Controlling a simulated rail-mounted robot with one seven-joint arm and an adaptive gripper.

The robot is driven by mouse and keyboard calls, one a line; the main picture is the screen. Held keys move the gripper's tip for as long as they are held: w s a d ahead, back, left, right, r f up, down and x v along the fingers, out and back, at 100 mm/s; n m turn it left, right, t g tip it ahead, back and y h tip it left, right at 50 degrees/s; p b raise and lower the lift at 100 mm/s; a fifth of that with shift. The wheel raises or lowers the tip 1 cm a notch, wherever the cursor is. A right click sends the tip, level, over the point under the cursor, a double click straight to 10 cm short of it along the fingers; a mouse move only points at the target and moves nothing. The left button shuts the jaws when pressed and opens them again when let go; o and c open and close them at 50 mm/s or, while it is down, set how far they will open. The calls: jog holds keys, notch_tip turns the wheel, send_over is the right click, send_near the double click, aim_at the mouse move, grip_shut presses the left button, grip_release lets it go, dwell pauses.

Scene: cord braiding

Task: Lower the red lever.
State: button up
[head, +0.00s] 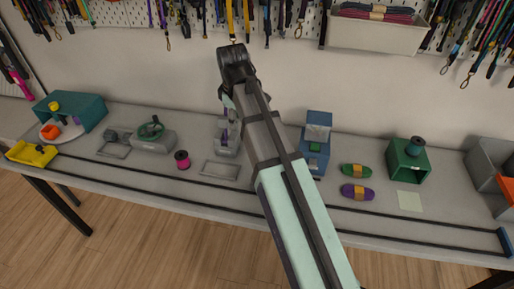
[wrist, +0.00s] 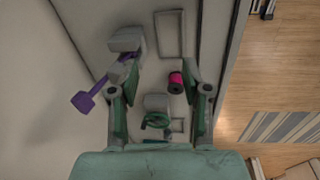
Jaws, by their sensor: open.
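I cannot make out a clearly red lever in either view. A purple lever (wrist: 84,101) stands out from a grey device in the wrist view, beside and partly behind one finger. In the head view the grey device (head: 229,146) is partly hidden by my arm, with a purple part showing on it. An orange-red part (head: 507,189) shows on the grey unit at the far right, cut by the frame edge. My gripper (wrist: 160,75) is open and empty above the bench, with its fingers spread wide. In the head view its fingers are largely hidden behind the wrist.
The bench (head: 270,215) carries a pink spool (head: 182,160), a green crank device (head: 152,135), a blue box (head: 316,145), green and purple yarn (head: 357,192), and a green box (head: 408,160). A pegboard with hanging cords (head: 290,15) is behind. A dark rail runs along the front.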

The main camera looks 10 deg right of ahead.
jog(key=s+d+r+n+g+p, duration=0.1)
jog(key=s+d+r+g, duration=0.1)
jog(key=s+d+r, duration=0.3)
jog(key=f+p, duration=0.1)
jog(key=f, duration=0.5)
jog(key=s+f+p, duration=0.1)
jog(key=f, duration=0.5)
jog(key=f+p, duration=0.1)
jog(key=f, duration=0.4)
jog(key=shift+s+d+f+p, duration=0.15)
jog(key=shift+d+f+p, duration=0.15)
jog(key=shift+f, duration=0.1)
grip_shut()
